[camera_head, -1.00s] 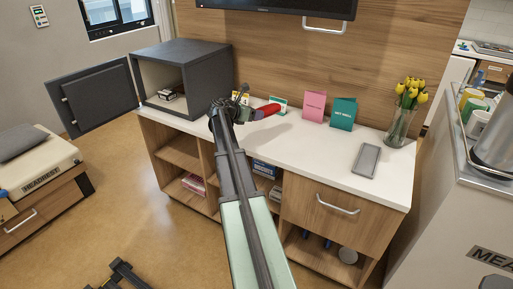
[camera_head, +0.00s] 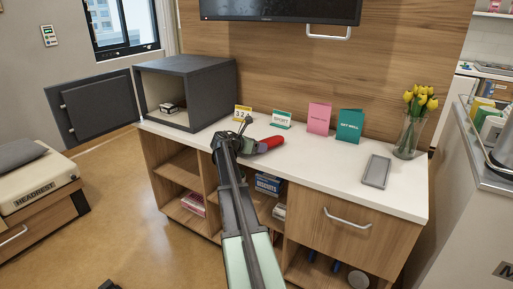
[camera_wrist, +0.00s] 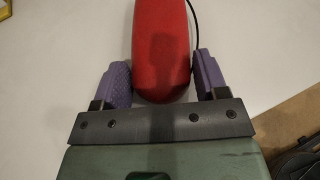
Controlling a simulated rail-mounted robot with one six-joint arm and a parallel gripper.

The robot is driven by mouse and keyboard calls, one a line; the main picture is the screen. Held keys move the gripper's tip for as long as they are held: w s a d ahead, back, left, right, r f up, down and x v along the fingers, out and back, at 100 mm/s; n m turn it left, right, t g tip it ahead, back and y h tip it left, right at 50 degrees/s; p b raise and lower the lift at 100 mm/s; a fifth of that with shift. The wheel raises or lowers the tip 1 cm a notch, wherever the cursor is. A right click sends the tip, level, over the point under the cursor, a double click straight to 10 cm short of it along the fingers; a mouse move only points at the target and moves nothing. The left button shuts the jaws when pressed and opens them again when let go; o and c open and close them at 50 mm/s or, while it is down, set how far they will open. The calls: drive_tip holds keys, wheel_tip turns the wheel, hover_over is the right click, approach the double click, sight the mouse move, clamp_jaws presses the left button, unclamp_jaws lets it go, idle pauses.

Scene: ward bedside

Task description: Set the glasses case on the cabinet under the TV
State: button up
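The red glasses case (camera_head: 271,143) shows at the tip of my gripper (camera_head: 254,145), over the white top of the wooden cabinet (camera_head: 320,168) under the TV (camera_head: 280,8). In the wrist view, the red case (camera_wrist: 162,50) lies lengthwise between the two purple fingers of my gripper (camera_wrist: 164,80). The fingers sit close against its sides. The white top shows beyond and around the case. I cannot tell whether the case touches the top or hangs just above it.
A grey open box (camera_head: 188,88) stands on the cabinet's left end. Small cards, a pink card (camera_head: 319,118) and a teal card (camera_head: 349,125) stand behind the case. A grey tray (camera_head: 376,171) and a tulip vase (camera_head: 409,135) are to the right. The top between them is clear.

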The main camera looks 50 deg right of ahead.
drive_tip(key=o, duration=0.3)
drive_tip(key=shift+o, duration=0.2)
drive_tip(key=shift+r, duration=0.2)
drive_tip(key=p+v, duration=0.5)
drive_tip(key=v, duration=0.7)
drive_tip(key=s+a+f+m+t+y, duration=0.1)
drive_tip(key=s+a+f+m+y, duration=0.2)
drive_tip(key=a, duration=1.3)
drive_tip(key=s+a+f+m+t+y, duration=0.1)
drive_tip(key=s+a+f+m+y, duration=0.3)
drive_tip(key=a, duration=1.2)
drive_tip(key=s+a+f+m+t+y, duration=0.1)
drive_tip(key=s+a+f+m+y, duration=0.2)
drive_tip(key=a, duration=1.4)
drive_tip(key=s+m+y, duration=0.3)
drive_tip(key=s+m, duration=0.1)
drive_tip(key=m, duration=0.2)
drive_tip(key=shift+s+f+m, duration=0.15)
drive_tip(key=shift+f+m, duration=0.15)
drive_tip(key=shift+f, duration=0.05)
drive_tip(key=shift+a, duration=0.1)
